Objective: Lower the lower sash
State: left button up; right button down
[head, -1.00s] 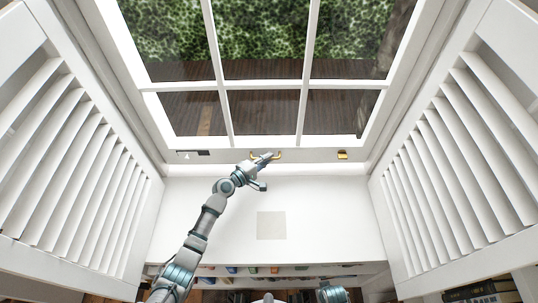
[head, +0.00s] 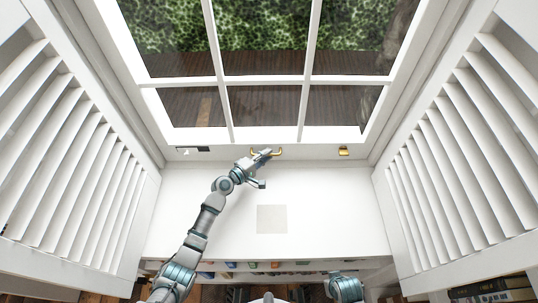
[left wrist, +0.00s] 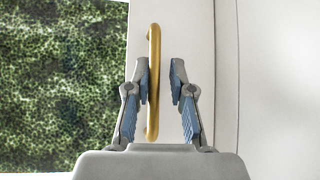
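The lower sash (head: 180,134) is a white frame with divided panes. Its bottom rail carries a gold pull handle (head: 279,151) near the middle. My left gripper (head: 266,153) is at this handle. In the left wrist view the handle (left wrist: 154,100) stands between the two fingers of the gripper (left wrist: 160,70), closer to the left finger. The fingers are apart, with a clear gap on the right side of the handle. I cannot tell whether the left finger touches it. My right gripper is out of view; only part of that arm shows at the bottom.
A second gold fitting (head: 343,151) is on the right of the rail. A dark fitting (head: 192,149) is on the left. The white sill (head: 330,210) is clear except for a flat pale square (head: 272,219). Slatted shutters (head: 70,160) flank both sides.

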pick_arm(q)
jog(key=shift+a+f, duration=0.25)
jog(key=shift+a, duration=0.05)
jog(key=shift+d+r, duration=0.1)
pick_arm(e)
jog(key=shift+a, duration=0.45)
pick_arm(q)
jog(key=shift+d, duration=0.2)
jog(key=shift+s, duration=0.1)
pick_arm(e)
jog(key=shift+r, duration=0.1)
pick_arm(q)
jog(key=shift+s+a, duration=0.25)
jog(key=shift+a, duration=0.05)
jog(key=v, duration=1.1)
jog(key=shift+w+a+r, duration=0.1)
jog(key=shift+a, duration=0.25)
jog(key=shift+d, duration=0.15)
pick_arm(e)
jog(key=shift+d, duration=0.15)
pick_arm(q)
jog(key=shift+d, duration=0.1)
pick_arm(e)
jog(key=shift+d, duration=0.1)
pick_arm(q)
jog(key=shift+r, duration=0.1)
